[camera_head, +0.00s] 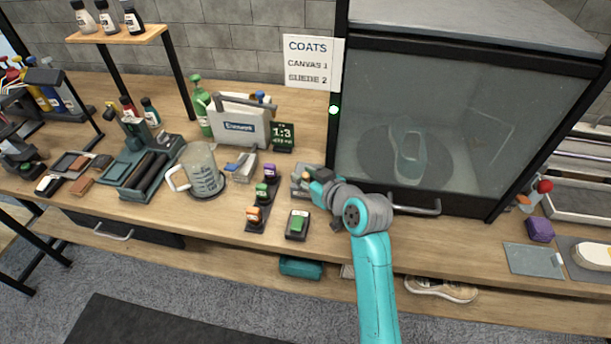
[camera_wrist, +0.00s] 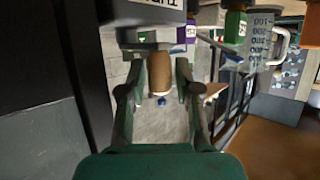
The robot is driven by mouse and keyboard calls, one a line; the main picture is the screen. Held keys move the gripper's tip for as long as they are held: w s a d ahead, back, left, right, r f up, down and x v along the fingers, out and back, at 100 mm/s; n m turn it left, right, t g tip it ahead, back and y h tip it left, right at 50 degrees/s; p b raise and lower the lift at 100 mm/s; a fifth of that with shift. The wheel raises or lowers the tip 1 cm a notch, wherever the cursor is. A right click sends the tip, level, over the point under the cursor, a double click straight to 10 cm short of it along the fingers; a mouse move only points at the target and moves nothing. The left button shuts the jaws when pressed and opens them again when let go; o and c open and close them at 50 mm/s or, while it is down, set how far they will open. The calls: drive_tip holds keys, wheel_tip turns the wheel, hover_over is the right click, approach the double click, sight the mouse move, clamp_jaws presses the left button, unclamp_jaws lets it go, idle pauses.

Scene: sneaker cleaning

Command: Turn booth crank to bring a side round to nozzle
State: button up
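The booth (camera_head: 470,105) stands at the right of the bench, with a dark frame and a glass front. Behind the glass a pale shoe (camera_head: 408,155) sits on a round dark turntable (camera_head: 370,150). A crank with a red knob (camera_head: 545,185) is at the booth's lower right side. My gripper (camera_head: 305,182) is left of the booth, over the bench and far from the crank. In the wrist view its two fingers (camera_wrist: 160,68) stand apart. A brown cylinder (camera_wrist: 161,72) shows between them; its depth is unclear and no contact is visible.
A handle (camera_head: 415,206) sticks out below the glass. Coloured blocks (camera_head: 262,190) stand on a rack just left of my gripper, with a measuring jug (camera_head: 203,172) and a caddy (camera_head: 238,126) beyond. A purple block (camera_head: 540,229) and grey mat (camera_head: 533,260) lie near the crank.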

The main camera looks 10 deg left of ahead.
clamp_jaws()
drive_tip(key=shift+a, duration=0.1)
drive_tip(key=shift+a+m+t+h, duration=0.3)
drive_tip(key=shift+m+t+h, duration=0.15)
drive_tip(key=shift+m+h, duration=0.2)
drive_tip(key=shift+a+m+t+h, duration=0.3)
drive_tip(key=shift+m+t+h, duration=0.15)
drive_tip(key=shift+m+h, duration=0.15)
drive_tip(key=shift+w+a+m+t+h, duration=0.1)
drive_tip(key=shift+a+m+t+h, duration=0.2)
drive_tip(key=shift+m+h, duration=0.35)
drive_tip(key=shift+w+a+m+t+h, duration=0.1)
drive_tip(key=shift+a+m+t+h, duration=0.2)
drive_tip(key=shift+m+h, duration=0.3)
drive_tip(key=m+h, duration=0.2)
drive_tip(key=h, duration=0.1)
drive_tip(key=w+a+m+h, duration=0.1)
drive_tip(key=shift+m+t, duration=0.3)
drive_tip(key=shift+m, duration=0.1)
drive_tip(key=shift+w+a+m+h, duration=0.15)
drive_tip(key=shift+w+m+h, duration=0.15)
drive_tip(key=shift+m+h, duration=0.55)
drive_tip(key=shift+h, duration=0.45)
